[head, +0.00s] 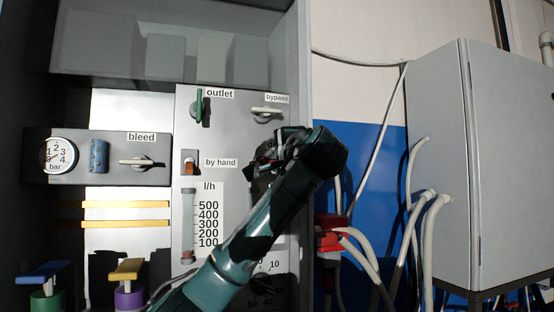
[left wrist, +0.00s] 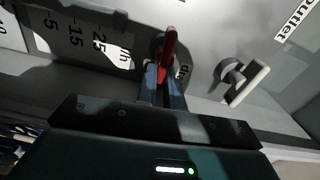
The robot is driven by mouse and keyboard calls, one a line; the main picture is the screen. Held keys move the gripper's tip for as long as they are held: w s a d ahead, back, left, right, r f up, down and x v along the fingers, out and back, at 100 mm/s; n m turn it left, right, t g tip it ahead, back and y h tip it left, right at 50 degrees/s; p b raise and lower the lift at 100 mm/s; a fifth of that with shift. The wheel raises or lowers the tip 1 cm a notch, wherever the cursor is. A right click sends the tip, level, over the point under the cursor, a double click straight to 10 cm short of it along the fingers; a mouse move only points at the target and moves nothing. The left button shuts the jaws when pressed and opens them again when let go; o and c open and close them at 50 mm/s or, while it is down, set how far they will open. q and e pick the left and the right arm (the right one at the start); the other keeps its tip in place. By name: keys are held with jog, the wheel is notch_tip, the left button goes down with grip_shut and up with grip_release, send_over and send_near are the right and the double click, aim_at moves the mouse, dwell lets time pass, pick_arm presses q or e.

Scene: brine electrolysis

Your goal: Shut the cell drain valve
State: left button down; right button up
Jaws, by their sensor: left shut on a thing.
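My left gripper (head: 270,166) reaches up from the bottom of the head view to the grey panel, beside a label mostly hidden behind it, of which only the start shows. In the left wrist view its two blue-grey fingers (left wrist: 163,84) are shut on a red valve handle (left wrist: 170,47). A label starting "dr" (left wrist: 183,72) shows right beside the handle. In the head view my gripper and wrist hide this valve. How far the handle is turned I cannot tell. My right gripper is not in view.
The green outlet handle (head: 199,106) and pale bypass handle (head: 267,116) sit above my gripper. A bleed valve (head: 143,161) and gauge (head: 58,155) are at left. Red fittings (head: 330,236) with pale hoses and a grey cabinet (head: 436,165) stand at right.

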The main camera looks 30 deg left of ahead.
pick_arm(q)
jog(key=shift+f+m, duration=0.15)
jog(key=shift+m, duration=0.45)
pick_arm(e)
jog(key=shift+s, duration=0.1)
pick_arm(q)
jog(key=c, duration=1.5)
grip_release()
